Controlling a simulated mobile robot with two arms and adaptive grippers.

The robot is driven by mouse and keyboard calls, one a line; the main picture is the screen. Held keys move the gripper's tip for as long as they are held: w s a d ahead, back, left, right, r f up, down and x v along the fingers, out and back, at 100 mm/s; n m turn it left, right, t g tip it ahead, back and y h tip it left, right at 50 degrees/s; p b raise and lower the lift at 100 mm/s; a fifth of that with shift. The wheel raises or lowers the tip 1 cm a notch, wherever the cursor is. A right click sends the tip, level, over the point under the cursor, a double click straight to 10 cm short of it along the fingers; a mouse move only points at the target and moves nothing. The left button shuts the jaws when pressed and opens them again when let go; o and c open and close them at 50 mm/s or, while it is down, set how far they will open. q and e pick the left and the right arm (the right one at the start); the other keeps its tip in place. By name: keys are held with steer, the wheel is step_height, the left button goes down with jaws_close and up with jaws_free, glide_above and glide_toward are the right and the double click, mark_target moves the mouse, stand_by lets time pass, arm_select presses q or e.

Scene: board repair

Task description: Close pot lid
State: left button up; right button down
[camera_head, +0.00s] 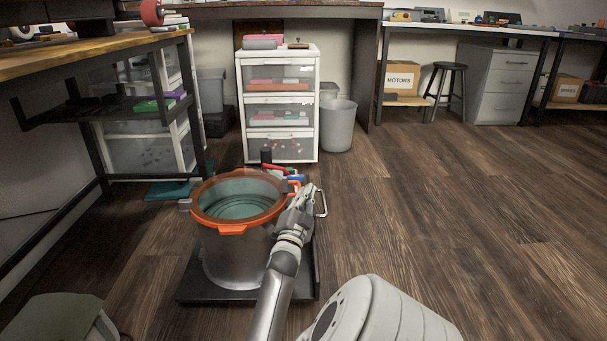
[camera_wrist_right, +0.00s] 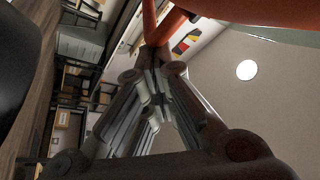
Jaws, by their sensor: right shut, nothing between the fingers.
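A grey metal pot (camera_head: 235,258) with an orange rim (camera_head: 232,229) stands on a low black platform. The pot's inside looks teal; I cannot tell whether a clear lid lies over it. Red and blue fittings (camera_head: 291,178) sit at the rim's right rear. My right gripper (camera_head: 308,191) is beside the rim's right side, close to these fittings, shut and empty. In the right wrist view its shut fingers (camera_wrist_right: 152,58) point at an orange-red part (camera_wrist_right: 160,27); contact is unclear. My left gripper is not in view.
The black platform (camera_head: 193,292) reaches out around the pot. A white drawer unit (camera_head: 241,110) and a grey bin (camera_head: 338,127) stand behind. A wooden-topped table (camera_head: 100,55) is at left. The floor at right (camera_head: 450,200) is clear.

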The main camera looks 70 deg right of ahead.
steer(key=shift+w+f, duration=0.1)
steer(key=shift+f, duration=0.15)
steer(key=shift+r, duration=0.1)
step_height(320, 180, up, 10)
stand_by(0.6)
steer(key=shift+r, duration=0.1)
